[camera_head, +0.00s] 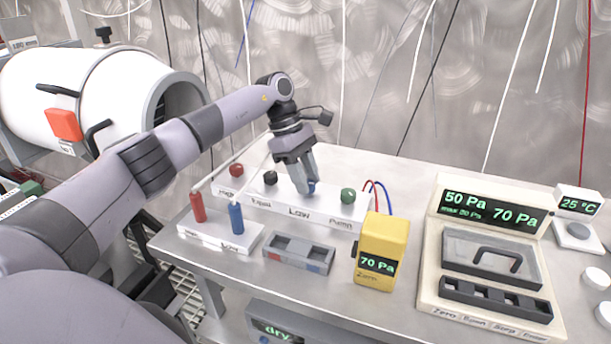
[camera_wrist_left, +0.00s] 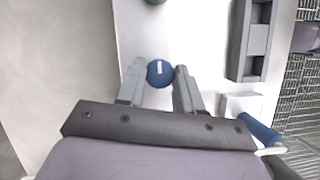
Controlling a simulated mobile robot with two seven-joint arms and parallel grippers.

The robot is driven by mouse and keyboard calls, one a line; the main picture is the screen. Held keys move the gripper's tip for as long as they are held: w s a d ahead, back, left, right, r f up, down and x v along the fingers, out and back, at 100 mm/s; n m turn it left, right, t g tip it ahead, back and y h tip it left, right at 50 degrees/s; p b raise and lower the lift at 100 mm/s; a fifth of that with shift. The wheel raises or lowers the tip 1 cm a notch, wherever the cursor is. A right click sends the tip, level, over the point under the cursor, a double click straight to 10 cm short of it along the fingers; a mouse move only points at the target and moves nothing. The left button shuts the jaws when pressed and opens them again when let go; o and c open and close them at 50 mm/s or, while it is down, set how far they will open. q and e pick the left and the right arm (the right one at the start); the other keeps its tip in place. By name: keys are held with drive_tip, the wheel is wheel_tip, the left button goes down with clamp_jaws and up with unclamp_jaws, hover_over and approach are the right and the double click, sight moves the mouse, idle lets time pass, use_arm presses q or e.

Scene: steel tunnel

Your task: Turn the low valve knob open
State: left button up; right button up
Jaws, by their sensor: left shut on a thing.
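The low valve knob (camera_head: 312,187) is blue and sits on a white strip (camera_head: 262,203) above the label "Low". My left gripper (camera_head: 308,190) points down from above and is shut on this knob, hiding most of it in the head view. In the left wrist view the round blue knob (camera_wrist_left: 160,73) lies between the two fingertips of the left gripper (camera_wrist_left: 160,78), with a short white mark on its top pointing along the picture's vertical. My right gripper is not in view.
A red knob (camera_head: 236,170), a black knob (camera_head: 270,178) and a green knob (camera_head: 348,195) share the strip. In front stand red and blue handles (camera_head: 237,219), a grey tray (camera_head: 299,253) and a yellow gauge (camera_head: 381,250) reading 70 Pa. A display panel (camera_head: 488,210) stands right.

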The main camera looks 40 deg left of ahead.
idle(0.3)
use_arm(q)
drive_tip(key=o, duration=1)
drive_tip(key=shift+o, duration=0.2)
drive_tip(key=v, duration=0.7)
drive_tip(key=shift+r, duration=0.15)
